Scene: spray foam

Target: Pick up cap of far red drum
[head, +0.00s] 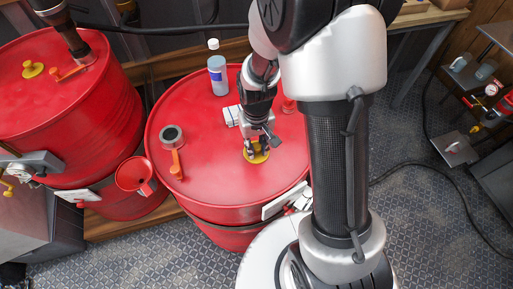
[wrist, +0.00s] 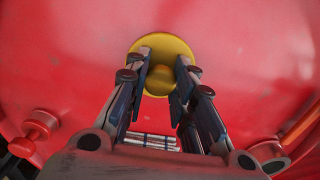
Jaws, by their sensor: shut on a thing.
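Two red drums stand side by side in the head view, one at the left (head: 110,95) and one in the middle (head: 215,185). My gripper (head: 257,149) reaches down to the middle drum's top. In the wrist view its fingers (wrist: 163,82) are shut on the raised knob of a round yellow cap (wrist: 160,44). The cap also shows under the fingers in the head view (head: 260,158), partly hidden. It appears to be at the drum's surface; I cannot tell whether it is lifted. A second yellow cap (head: 33,69) is on the left drum's top.
On the middle drum stand a white-capped bottle (head: 218,75) and a grey ring-shaped fitting (head: 171,135) with an orange handle (head: 176,165). A red funnel (head: 133,174) hangs between the drums. A shelf with small items (head: 480,95) is at the right.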

